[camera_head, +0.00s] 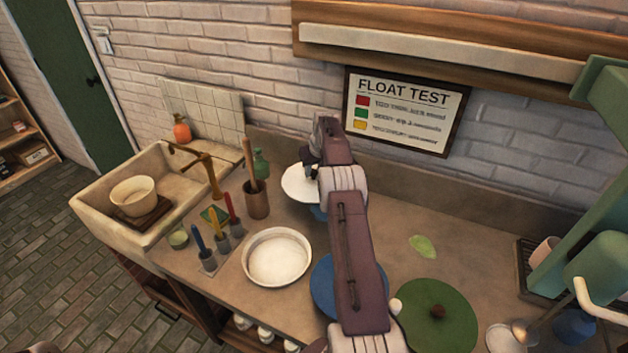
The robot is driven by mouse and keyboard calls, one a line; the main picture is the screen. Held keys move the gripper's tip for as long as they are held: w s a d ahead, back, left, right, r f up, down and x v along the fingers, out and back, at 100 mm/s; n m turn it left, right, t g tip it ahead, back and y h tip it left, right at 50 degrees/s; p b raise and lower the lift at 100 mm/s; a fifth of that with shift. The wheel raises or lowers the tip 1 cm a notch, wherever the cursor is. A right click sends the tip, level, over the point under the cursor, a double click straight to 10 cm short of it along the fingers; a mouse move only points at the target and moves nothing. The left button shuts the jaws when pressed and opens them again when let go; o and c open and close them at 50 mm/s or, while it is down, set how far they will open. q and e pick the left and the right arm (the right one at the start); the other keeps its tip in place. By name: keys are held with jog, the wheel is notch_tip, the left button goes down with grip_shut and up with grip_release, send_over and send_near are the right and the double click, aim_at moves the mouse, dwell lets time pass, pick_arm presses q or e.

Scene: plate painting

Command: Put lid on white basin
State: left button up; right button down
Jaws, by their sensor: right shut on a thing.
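The white basin (277,259) stands open and upright on the counter, left of my right arm. A round white lid (296,184) is at the back of the counter, behind and slightly right of the basin. My right gripper (309,168) is shut on it near its upper right edge; the fingertips are small and partly hidden. My arm covers the lid's right side. A bit of something blue (319,212) shows just below the lid. My left gripper is not in view.
A blue disc (321,284) and a green lid (455,308) lie right of the basin. Brushes in holders (237,229) and a brown utensil cup (256,203) stand left and behind it. A sink (92,197) holding a bowl (133,194) is far left.

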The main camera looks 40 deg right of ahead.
jog(key=shift+w+d+r, duration=0.2)
jog(key=shift+w, duration=0.1)
jog(key=shift+f, duration=0.1)
